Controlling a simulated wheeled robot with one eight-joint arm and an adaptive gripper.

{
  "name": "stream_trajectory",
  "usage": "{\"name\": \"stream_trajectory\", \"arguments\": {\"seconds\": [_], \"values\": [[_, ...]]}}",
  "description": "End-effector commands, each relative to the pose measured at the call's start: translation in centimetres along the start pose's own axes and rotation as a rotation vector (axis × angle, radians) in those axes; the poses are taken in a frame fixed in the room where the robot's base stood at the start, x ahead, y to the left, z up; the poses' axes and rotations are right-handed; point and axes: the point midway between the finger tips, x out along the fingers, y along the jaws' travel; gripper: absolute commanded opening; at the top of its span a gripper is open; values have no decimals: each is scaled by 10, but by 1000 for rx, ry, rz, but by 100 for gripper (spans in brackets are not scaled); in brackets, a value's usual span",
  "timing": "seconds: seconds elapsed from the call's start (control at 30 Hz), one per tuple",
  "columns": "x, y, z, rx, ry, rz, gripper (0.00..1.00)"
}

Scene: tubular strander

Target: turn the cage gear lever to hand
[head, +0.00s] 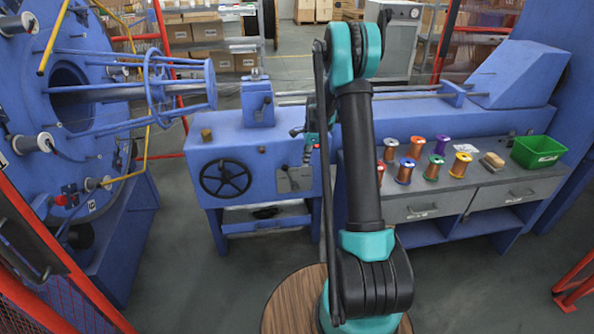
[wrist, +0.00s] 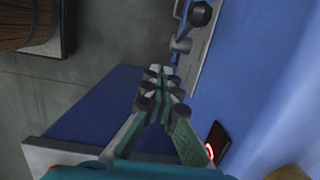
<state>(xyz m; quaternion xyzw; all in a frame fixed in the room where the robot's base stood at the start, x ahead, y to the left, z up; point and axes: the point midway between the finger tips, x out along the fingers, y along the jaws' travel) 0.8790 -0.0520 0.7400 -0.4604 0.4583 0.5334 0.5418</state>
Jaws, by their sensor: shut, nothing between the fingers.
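A short metal lever with a dark round knob (wrist: 200,13), seemingly the cage gear lever, stands at a grey plate on the blue machine, at the top of the wrist view. In the head view the grey plate (head: 294,179) is on the front of the blue bed, right of the handwheel. Lever details and position markings are too small to read. My gripper (wrist: 160,75) is shut and empty, with its fingertips below and left of the knob in the picture, apart from it. In the head view my gripper (head: 308,157) points down beside the plate's upper right.
A black handwheel (head: 226,178) is left of the plate. A red-lit button (wrist: 210,150) is close to my right finger in the wrist view. Copper-wire spools (head: 405,170) and a green bin (head: 538,151) stand on the grey bench at right. Open floor lies in front.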

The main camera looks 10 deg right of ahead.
Motion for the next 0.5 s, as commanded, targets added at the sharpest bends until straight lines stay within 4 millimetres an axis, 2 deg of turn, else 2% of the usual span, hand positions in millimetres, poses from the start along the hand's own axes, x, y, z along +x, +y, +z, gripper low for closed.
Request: {"name": "stream_trajectory", "arguments": {"seconds": [0.03, 0.1, 0.27, 0.37, 0.5], "values": [[-10, -2, -9, 46, -71, -26, 0], [-22, -5, -14, 91, -155, -57, 0], [-39, -11, -20, 147, -262, -101, 0], [-39, -12, -19, 155, -279, -108, 0], [-24, -15, -15, 153, -279, -108, 0]]}}
